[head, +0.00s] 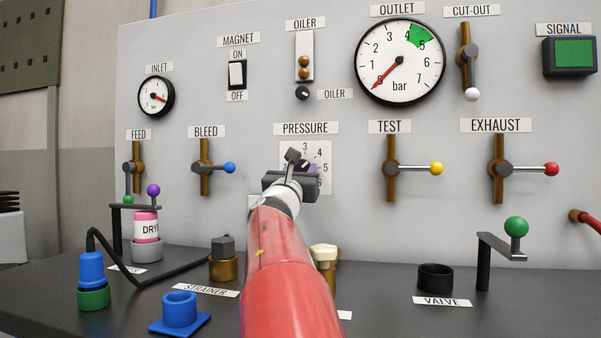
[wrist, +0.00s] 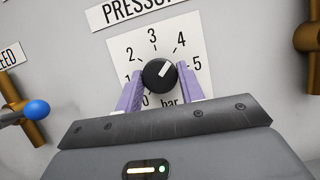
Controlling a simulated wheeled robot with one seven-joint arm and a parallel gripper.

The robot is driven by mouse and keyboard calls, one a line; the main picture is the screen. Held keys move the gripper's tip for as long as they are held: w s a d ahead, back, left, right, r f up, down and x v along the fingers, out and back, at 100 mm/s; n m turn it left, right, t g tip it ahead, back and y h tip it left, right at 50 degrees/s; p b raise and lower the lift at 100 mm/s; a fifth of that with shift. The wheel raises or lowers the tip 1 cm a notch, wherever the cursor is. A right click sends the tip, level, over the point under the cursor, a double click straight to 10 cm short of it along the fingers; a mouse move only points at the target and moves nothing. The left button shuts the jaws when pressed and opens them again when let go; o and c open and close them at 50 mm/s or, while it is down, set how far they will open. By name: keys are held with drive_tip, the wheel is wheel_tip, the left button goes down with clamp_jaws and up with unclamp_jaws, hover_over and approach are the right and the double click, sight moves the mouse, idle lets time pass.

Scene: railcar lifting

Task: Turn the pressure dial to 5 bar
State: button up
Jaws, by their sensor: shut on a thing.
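The pressure dial is a round black knob (wrist: 160,74) with a short white mark, on a white bar scale plate (wrist: 190,88). In the wrist view the mark points up and right, roughly between 4 and 5 and nearer 4. My gripper (wrist: 160,88) has its two purple fingers on either side of the knob and is shut on it. In the head view my gripper (head: 303,168) covers much of the plate and knob. The large OUTLET gauge (head: 400,62) has its red needle at 0, and a green band near 4 to 5.
Levers flank the dial: the blue-tipped BLEED lever (head: 228,168) at left and the yellow-tipped TEST lever (head: 436,169) at right. Below, the dark bench (head: 380,305) holds a brass strainer (head: 222,267), a blue cup (head: 180,310) and a green-knobbed crank (head: 516,228).

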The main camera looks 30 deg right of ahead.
drive_tip(key=m+g, duration=0.1)
drive_tip(key=m, duration=0.2)
drive_tip(key=m+g+h, duration=0.1)
drive_tip(key=m+g, duration=0.1)
drive_tip(key=m, duration=0.1)
drive_tip(key=shift+w+a+h, duration=0.1)
drive_tip(key=shift+w+h, duration=0.05)
drive_tip(key=shift+h, duration=0.15)
drive_tip(key=shift+m+g, duration=0.6)
drive_tip(key=shift+m, duration=0.75)
drive_tip(key=shift+m+g, duration=0.6)
drive_tip(key=shift+m, duration=0.75)
drive_tip(key=shift+h, duration=0.3)
drive_tip(key=o, duration=1)
drive_tip(key=shift+a, duration=0.1)
drive_tip(key=b+v, duration=0.3)
drive_tip(key=v, duration=0.4)
drive_tip(key=shift+a, duration=0.3)
